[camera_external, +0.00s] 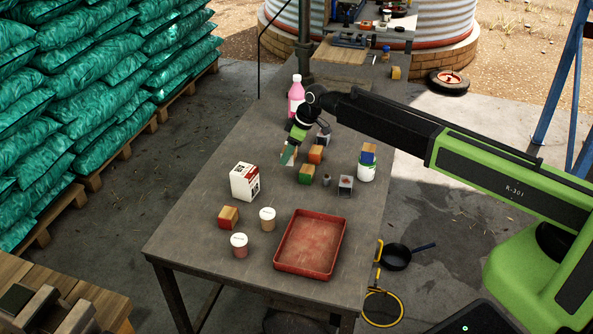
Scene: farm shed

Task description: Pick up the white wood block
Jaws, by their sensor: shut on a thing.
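My gripper (289,156) points down over the far middle of the grey table, to the left of the orange-faced wood block (315,154).
A green-faced block (306,175), a grey cube (345,185) and a white tub (367,172) with a blue-faced block (368,153) stand nearby. A pink bottle (296,96) is behind. A carton (245,182), cups (267,221) and a red tray (310,244) are nearer.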

